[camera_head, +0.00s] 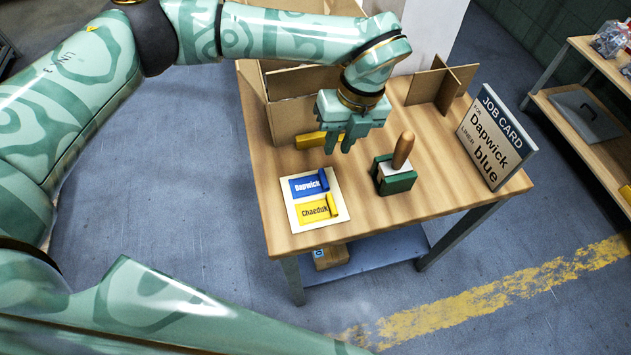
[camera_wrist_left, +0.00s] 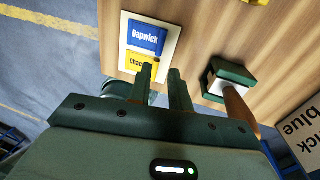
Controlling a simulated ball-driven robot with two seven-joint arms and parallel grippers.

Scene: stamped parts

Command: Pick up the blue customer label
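The blue label (camera_head: 305,187) reads "Dapwick" and lies on a white card (camera_head: 291,213) on the table, above a yellow label (camera_head: 314,211) reading "Chaeduk". Each label has a raised tab at its right end. The blue label also shows in the left wrist view (camera_wrist_left: 146,37), clear of the fingers, with the yellow one (camera_wrist_left: 138,64) partly behind a fingertip. My left gripper (camera_head: 338,149) points down above the table, beyond and to the right of the blue label. Its fingers are apart with nothing seen between them. My right gripper is not in view.
A green stamp block (camera_head: 396,182) with a wooden handle stands right of the card. A job card sign (camera_head: 490,138) reads "Dapwick", liner "blue". A yellow object (camera_head: 309,141) lies behind the gripper. Cardboard boxes (camera_head: 288,117) and crossed dividers (camera_head: 440,84) stand at the back.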

